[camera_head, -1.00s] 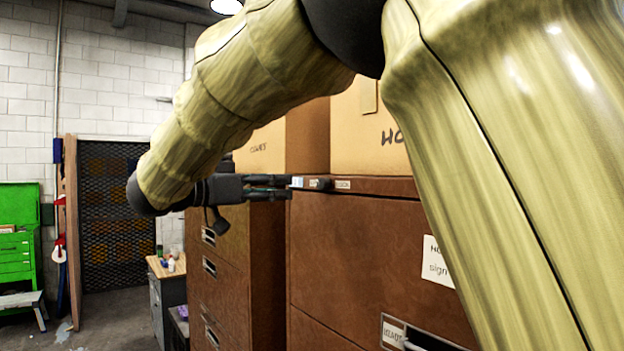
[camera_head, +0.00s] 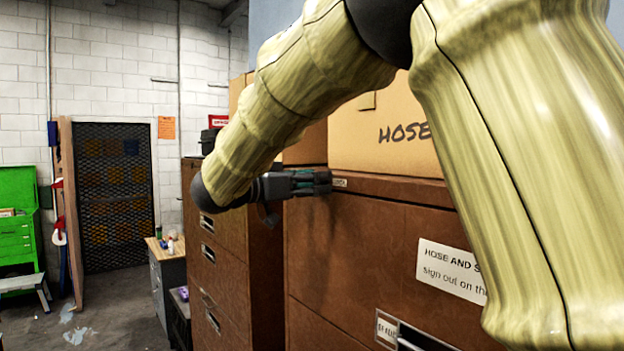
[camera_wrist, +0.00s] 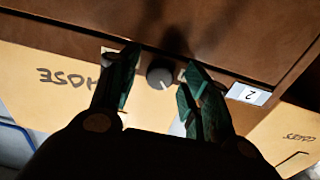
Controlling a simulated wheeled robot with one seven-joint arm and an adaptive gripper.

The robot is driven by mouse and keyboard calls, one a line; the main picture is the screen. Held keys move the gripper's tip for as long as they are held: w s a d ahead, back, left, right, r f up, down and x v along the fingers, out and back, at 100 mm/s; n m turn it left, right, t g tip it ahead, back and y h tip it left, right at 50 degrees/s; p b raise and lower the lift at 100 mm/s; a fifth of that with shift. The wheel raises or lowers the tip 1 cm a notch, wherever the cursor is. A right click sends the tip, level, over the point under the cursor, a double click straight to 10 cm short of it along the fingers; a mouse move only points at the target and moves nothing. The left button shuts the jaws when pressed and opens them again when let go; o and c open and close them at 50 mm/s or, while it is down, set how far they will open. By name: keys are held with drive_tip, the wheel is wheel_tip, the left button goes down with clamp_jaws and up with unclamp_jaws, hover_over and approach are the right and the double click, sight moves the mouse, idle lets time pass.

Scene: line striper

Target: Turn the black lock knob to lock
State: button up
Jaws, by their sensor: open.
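The dark round lock knob (camera_wrist: 160,75) has a pale mark on its face and sits on the brown cabinet's top rail in the wrist view. My gripper (camera_wrist: 162,66) is open, with one green-padded finger on each side of the knob. Gaps show between the knob and both fingers, so it is not gripped. In the head view my gripper (camera_head: 326,182) is at the upper left front of the brown cabinet (camera_head: 350,255). The knob is hidden there. I cannot tell how deep the fingertips are around it.
A cardboard box marked HOSE (camera_head: 385,125) stands on the cabinet. A small label marked 2 (camera_wrist: 248,94) is beside the right finger. Another brown drawer cabinet (camera_head: 225,245) stands at left, and a green tool chest (camera_head: 20,240) is farther left.

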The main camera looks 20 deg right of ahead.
drive_tip(key=c, duration=1.1)
drive_tip(key=shift+o, duration=0.2)
drive_tip(key=shift+f+b, duration=0.15)
drive_tip(key=shift+b, duration=0.35)
drive_tip(key=m+b, duration=1.6)
drive_tip(key=b, duration=0.8)
drive_tip(key=shift+w+f, duration=0.1)
drive_tip(key=shift+f, duration=0.05)
drive_tip(key=shift+m+b, duration=0.9)
drive_tip(key=shift+m, duration=0.1)
drive_tip(key=shift+r, duration=0.25)
